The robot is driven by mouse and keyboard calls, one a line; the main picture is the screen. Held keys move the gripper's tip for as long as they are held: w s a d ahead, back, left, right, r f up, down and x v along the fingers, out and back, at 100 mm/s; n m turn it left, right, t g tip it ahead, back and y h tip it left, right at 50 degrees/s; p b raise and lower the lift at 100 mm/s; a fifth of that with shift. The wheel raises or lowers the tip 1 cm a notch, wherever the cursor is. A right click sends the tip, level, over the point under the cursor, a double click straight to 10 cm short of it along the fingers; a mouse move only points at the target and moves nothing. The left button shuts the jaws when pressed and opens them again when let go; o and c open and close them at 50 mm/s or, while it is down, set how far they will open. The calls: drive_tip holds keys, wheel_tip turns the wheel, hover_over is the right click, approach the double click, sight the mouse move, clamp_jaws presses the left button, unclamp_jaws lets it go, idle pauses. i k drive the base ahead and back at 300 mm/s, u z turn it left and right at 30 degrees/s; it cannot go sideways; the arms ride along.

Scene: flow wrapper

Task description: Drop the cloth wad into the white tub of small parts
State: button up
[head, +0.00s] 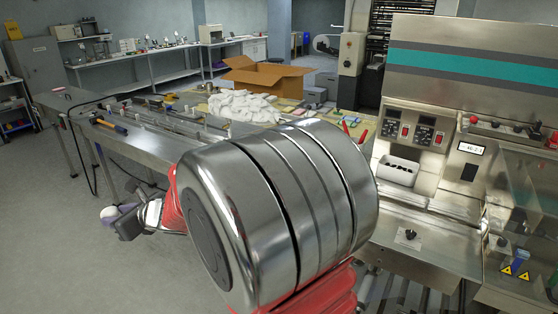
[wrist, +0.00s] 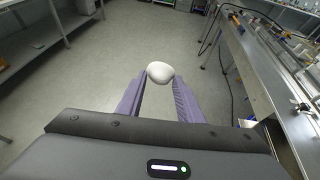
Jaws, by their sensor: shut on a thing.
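The cloth wad (wrist: 160,72) is a small, rounded white lump between the tips of my gripper (wrist: 160,80) in the wrist view. The purple fingers are shut on it, and it hangs over the grey floor. In the head view my gripper is at the left, low beside the steel table and partly hidden by my arm; a bit of white, likely the wad (head: 107,212), shows at its end. The white tub (head: 398,178) with small dark parts sits on the machine at the right, far from my gripper.
A steel table (head: 143,150) runs along the left, with a screwdriver (head: 110,125) near its edge. A heap of white cloths (head: 242,105) and an open cardboard box (head: 262,75) stand behind my arm. The wrapping machine (head: 470,90) fills the right. Floor at the left is clear.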

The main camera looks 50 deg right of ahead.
sight(400, 172)
drive_tip(key=u, duration=0.7)
drive_tip(key=i, duration=0.1)
drive_tip(key=z, duration=2.45)
drive_tip(key=i, duration=0.95)
drive_tip(key=u, duration=0.15)
drive_tip(key=k, duration=0.7)
drive_tip(key=z, duration=0.05)
